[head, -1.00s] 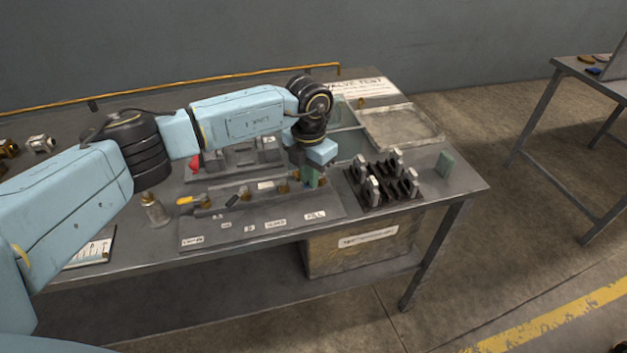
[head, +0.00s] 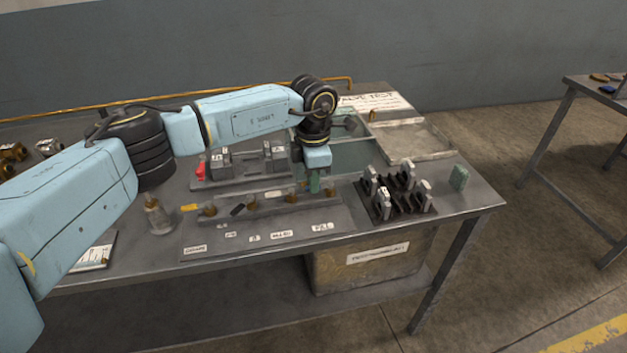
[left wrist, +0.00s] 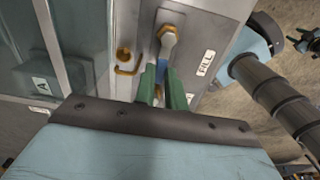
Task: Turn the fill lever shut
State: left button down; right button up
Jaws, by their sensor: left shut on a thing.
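The fill lever (left wrist: 162,73) shows as a small blue handle between the green fingers of my left gripper (left wrist: 163,88) in the left wrist view. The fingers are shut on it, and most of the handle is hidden. Its brass valve body (left wrist: 168,38) sits just beyond the fingertips, beside the FILL label (left wrist: 206,62). In the head view my left gripper (head: 314,186) points down at the right end of the valve row, behind the FILL label (head: 322,227). The lever itself is hidden there. My right gripper is not in view.
Other levers stand left along the row, one with a yellow handle (head: 190,207) and one black (head: 238,210). A black rack (head: 396,210) with grey parts stands close right of the gripper. A bottle (head: 157,216) stands at the left. A tray (head: 413,139) lies behind.

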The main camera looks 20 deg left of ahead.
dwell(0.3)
pick_arm(q)
jog(key=c, duration=1.5)
grip_release()
jog(key=shift+o, duration=0.2)
